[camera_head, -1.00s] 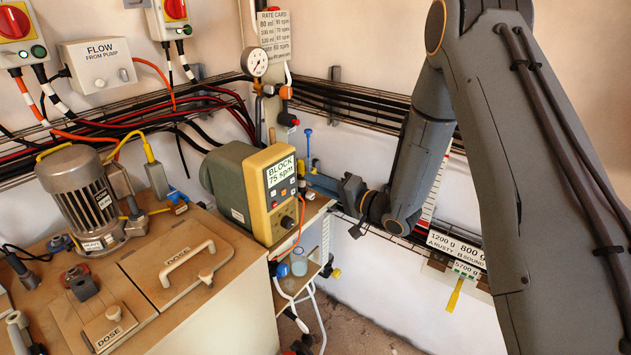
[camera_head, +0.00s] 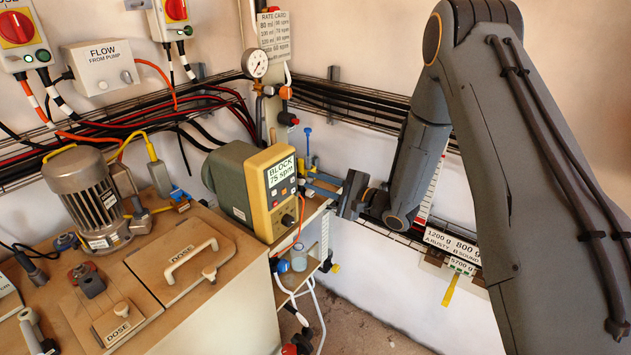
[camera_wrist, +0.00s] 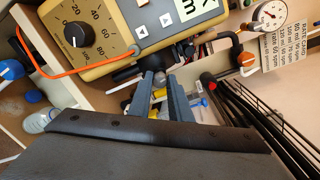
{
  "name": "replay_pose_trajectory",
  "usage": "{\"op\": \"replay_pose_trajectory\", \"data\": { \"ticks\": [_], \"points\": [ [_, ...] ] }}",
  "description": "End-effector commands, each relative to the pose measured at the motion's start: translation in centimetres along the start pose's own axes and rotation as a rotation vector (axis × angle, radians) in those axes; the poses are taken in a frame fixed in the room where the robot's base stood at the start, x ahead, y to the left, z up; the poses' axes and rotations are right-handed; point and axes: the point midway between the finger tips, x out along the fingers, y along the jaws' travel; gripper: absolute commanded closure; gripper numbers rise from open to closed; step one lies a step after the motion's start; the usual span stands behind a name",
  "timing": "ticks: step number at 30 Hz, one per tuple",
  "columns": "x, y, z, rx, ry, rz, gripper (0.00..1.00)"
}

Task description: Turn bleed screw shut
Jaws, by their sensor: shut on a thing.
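The yellow-fronted dosing pump (camera_head: 282,195) with a green-grey body reads BLOCK 75 spm. My gripper (camera_head: 310,183) reaches in from the right, beside the pump's right side. In the wrist view my gripper's two blue-grey fingers (camera_wrist: 161,79) point past the pump's lower edge (camera_wrist: 110,66), a narrow gap between them. A small dark grey round part (camera_wrist: 152,73), apparently the bleed screw, shows at the fingertips, and my gripper is shut on it. The fingers hide much of it, so its angle cannot be told.
A pressure gauge (camera_head: 254,64) and an orange-handled valve (camera_head: 285,92) stand on pipework behind the pump. A blue-topped rod (camera_head: 308,133) rises near the fingers. An orange cable (camera_wrist: 62,70) loops from the pump front. Black cables run along the wall. The floor right of the bench is clear.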

Motion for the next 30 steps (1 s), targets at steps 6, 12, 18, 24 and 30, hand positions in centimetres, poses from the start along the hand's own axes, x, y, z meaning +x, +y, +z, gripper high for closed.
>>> {"op": "replay_pose_trajectory", "data": {
  "ticks": [6,12,18,24,30],
  "points": [
    [-0.04,-0.04,-0.2,0.13,-0.004,-0.001,1.0],
    [-0.03,-0.03,-0.23,0.201,-0.008,-0.001,1.0],
    [-0.04,-0.03,-0.24,0.23,-0.01,-0.001,1.0],
    [-0.03,-0.03,-0.23,0.234,-0.01,-0.001,1.0],
    [-0.04,-0.03,-0.23,0.233,-0.01,-0.001,0.81]
  ]
}}
